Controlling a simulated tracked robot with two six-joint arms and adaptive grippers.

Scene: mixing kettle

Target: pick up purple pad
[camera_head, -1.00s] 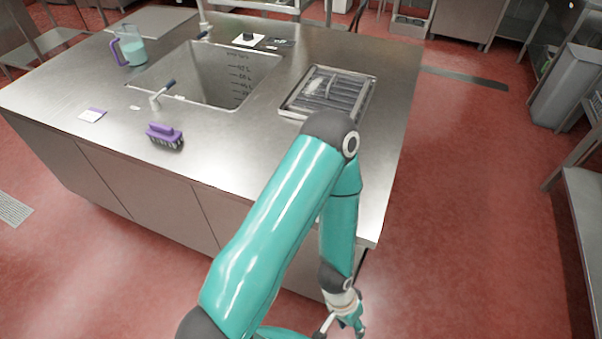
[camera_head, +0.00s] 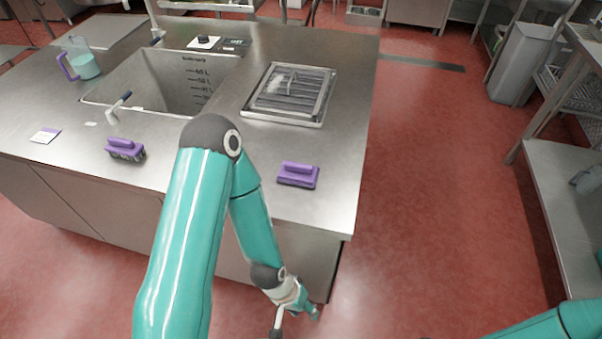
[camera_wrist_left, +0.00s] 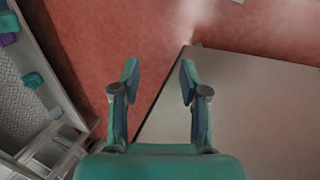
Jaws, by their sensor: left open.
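The purple pad (camera_head: 298,174), a small block with a handle on top, lies on the steel counter near its front right edge, just right of my left arm. My left gripper (camera_head: 297,314) hangs low in front of the counter, below the pad and apart from it. In the left wrist view its two fingers (camera_wrist_left: 158,78) are spread with nothing between them. The pad does not show clearly in that view. My right gripper is out of view; only a teal part of my right arm shows at the bottom right.
A covered drain tray (camera_head: 290,92) lies behind the pad. Open red floor is right.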

